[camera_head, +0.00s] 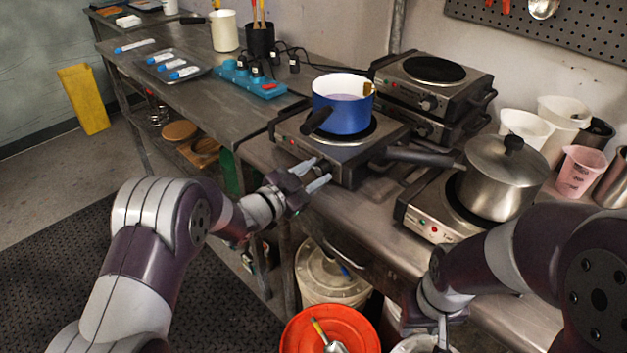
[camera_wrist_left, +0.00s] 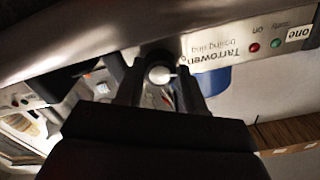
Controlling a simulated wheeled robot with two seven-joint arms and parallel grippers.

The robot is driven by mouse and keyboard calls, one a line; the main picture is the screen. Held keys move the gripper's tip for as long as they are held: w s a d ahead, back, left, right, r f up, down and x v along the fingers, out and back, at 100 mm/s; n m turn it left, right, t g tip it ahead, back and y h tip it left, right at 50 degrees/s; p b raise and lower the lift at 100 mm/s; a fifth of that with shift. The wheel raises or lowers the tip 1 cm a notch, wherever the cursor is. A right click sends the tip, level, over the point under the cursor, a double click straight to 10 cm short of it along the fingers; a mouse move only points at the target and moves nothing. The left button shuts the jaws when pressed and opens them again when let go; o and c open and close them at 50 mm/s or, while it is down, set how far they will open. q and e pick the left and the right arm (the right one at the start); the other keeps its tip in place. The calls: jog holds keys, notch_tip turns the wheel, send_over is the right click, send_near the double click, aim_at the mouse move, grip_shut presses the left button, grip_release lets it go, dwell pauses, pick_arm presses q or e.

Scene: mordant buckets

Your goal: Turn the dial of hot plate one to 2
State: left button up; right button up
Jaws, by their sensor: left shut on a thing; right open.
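Hot plate one (camera_head: 287,145) stands on the metal bench with a blue pot (camera_head: 343,115) on it. In the left wrist view its front panel (camera_wrist_left: 228,45) is upside down, with an "one" label, a red and a green light. My left gripper (camera_head: 318,174) is at the front of this plate, its two fingers on either side of the dial (camera_wrist_left: 158,75). It is shut on the dial. The dial's marks are mostly hidden, so I cannot read its setting. My right gripper (camera_head: 442,335) is open, low in front of the bench.
A second hot plate (camera_head: 416,222) with a lidded steel pot (camera_head: 500,178) stands to the right. Stacked hot plates (camera_head: 430,90) stand behind. An orange bucket (camera_head: 305,330) and a white lidded bucket (camera_head: 325,275) stand below.

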pick_arm(q)
jog(key=m+b, duration=0.8)
jog(key=b, duration=0.1)
jog(key=shift+f+m+b, duration=0.3)
jog(key=shift+m+b, duration=0.1)
jog(key=shift+r+m+b, duration=0.2)
jog(key=shift+m+b, duration=1.1)
jog(key=shift+b, duration=0.1)
jog(key=o, duration=1)
jog(key=shift+o, duration=0.2)
